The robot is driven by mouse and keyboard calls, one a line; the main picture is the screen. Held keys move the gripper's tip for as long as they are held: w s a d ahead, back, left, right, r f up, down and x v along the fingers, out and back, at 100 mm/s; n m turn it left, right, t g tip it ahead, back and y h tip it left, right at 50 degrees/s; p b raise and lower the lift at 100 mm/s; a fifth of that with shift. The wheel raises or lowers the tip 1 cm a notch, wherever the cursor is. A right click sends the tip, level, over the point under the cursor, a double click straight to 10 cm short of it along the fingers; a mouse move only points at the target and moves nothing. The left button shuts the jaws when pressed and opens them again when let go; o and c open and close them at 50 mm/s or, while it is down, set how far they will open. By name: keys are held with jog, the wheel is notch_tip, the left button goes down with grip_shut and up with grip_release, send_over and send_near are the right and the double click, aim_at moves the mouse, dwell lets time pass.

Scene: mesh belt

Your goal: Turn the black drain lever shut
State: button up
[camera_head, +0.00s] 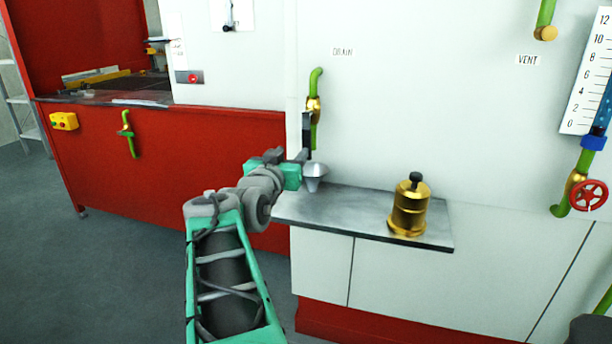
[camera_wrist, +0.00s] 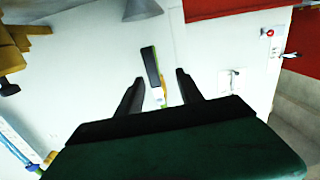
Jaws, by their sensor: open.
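The black drain lever (camera_head: 306,132) hangs down beside the green drain pipe (camera_head: 316,80), below the brass valve body (camera_head: 313,104) under the DRAIN label. My gripper (camera_head: 304,156) is at the lever's lower end in the head view, which partly hides the contact area. In the wrist view my gripper (camera_wrist: 159,76) is open, with its two dark fingers apart. The black lever (camera_wrist: 150,67) shows in the gap between the fingertips, nearer the left finger. I cannot tell whether it touches a finger.
A grey funnel (camera_head: 315,172) sits just below my gripper and also shows in the wrist view (camera_wrist: 142,9). A metal shelf (camera_head: 345,208) carries a brass canister (camera_head: 409,208). A red handwheel (camera_head: 588,194) and level scale (camera_head: 588,72) are at the right.

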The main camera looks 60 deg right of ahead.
aim_at(306, 141)
jog(key=shift+s+d+r+m+g+h, duration=0.15)
jog(key=shift+s+d+r, duration=0.15)
jog(key=shift+d, duration=0.25)
jog(key=shift+s+d+r+m+g+h, duration=0.15)
jog(key=shift+s+d, duration=0.2)
jog(key=shift+d, duration=0.2)
jog(key=d, duration=0.3)
jog(key=w+d, duration=0.1)
jog(key=d, duration=0.2)
jog(key=shift+w+d, duration=0.1)
jog(key=shift+d, duration=0.05)
jog(key=shift+c, duration=0.3)
grip_shut()
